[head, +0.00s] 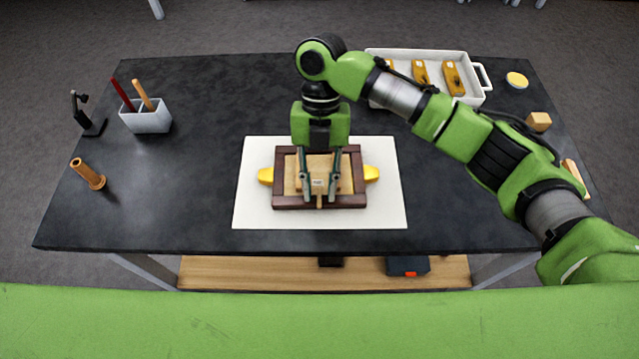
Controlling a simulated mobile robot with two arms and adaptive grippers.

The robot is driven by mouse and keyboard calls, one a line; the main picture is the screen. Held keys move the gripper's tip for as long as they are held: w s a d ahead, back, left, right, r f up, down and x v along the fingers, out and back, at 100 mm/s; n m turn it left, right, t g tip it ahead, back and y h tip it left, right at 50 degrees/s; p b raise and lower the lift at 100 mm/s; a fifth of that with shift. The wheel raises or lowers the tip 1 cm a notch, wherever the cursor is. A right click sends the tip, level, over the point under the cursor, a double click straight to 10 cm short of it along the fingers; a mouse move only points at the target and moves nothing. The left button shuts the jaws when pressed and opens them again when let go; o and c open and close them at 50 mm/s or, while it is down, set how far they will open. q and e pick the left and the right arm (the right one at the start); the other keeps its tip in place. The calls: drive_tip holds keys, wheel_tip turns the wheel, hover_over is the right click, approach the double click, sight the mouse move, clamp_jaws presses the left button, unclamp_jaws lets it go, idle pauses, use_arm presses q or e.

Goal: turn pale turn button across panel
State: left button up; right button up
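A dark brown wooden frame (281,189) with a pale wooden panel (345,179) inside it lies on a white mat (260,212). A small pale piece (319,201), which looks like the turn button, sits at the near middle edge of the frame, pointing toward me. My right gripper (319,193) points down over the frame. Its two fingers are spread, one to each side of the pale piece. I cannot tell whether the fingertips touch the panel or frame. The gripper body hides the frame's far middle. My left gripper is not in view.
Yellow supports (372,173) stick out at both sides of the frame. A white tray (400,55) with gilt pieces stands behind my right arm. A pen cup (146,120), a dark stand (92,125) and a wooden peg (87,174) are at left. The table's front left is clear.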

drive_tip(key=shift+r, duration=0.1)
drive_tip(key=v, duration=1.1)
drive_tip(key=shift+w+r, duration=0.25)
drive_tip(key=shift+r, duration=0.1)
drive_tip(key=shift+f, duration=0.1)
